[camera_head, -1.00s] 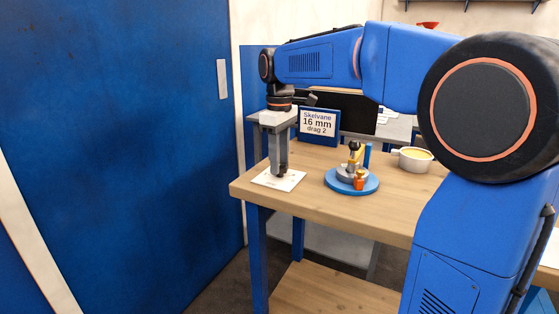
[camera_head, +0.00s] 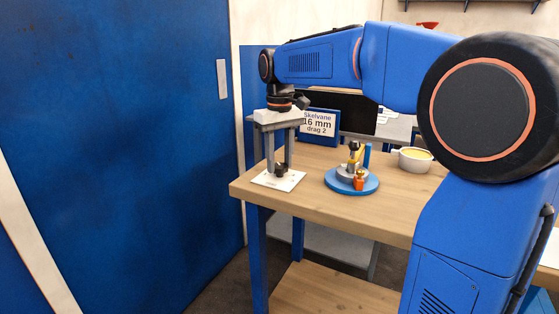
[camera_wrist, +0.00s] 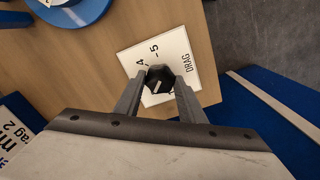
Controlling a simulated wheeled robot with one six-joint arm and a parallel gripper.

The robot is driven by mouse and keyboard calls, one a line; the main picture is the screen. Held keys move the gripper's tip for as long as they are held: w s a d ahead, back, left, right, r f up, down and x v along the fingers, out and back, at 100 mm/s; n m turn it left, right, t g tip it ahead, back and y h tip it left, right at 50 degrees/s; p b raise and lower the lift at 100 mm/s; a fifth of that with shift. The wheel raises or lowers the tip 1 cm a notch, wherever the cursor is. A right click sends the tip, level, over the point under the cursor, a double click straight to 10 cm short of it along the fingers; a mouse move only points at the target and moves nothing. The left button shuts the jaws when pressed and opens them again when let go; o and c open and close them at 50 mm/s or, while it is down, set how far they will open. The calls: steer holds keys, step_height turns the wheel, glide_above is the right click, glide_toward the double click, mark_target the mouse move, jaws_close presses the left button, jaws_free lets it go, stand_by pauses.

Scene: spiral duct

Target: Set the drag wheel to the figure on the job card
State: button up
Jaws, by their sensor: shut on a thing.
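The drag wheel (camera_wrist: 158,75) is a small black knob with a pale mark, on a white plate (camera_wrist: 186,62) printed DRAG with the figures 4 and 5 in sight. Other figures are hidden by the knob and fingers. I cannot tell which figure the mark meets. In the head view the plate (camera_head: 291,181) lies near the bench's left end, with the dark wheel (camera_head: 281,170) on it. My gripper (camera_wrist: 160,84) points down and is shut on the wheel, a finger on each side. The job card (camera_head: 320,125), a blue-framed sign behind, reads Skelvane, 16 mm, drag 2.
A blue round base (camera_head: 352,186) with a grey and yellow fixture and a small orange part stands right of the plate. A pale bowl (camera_head: 413,160) with yellow contents is further right. A blue door (camera_head: 120,150) stands left of the bench (camera_head: 330,207).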

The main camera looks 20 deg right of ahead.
mark_target(280, 165)
steer(key=o, duration=1)
steer(key=shift+o, duration=0.2)
steer(key=shift+r, duration=0.15)
step_height(280, 165, up, 17)
steer(key=shift+s, duration=0.1)
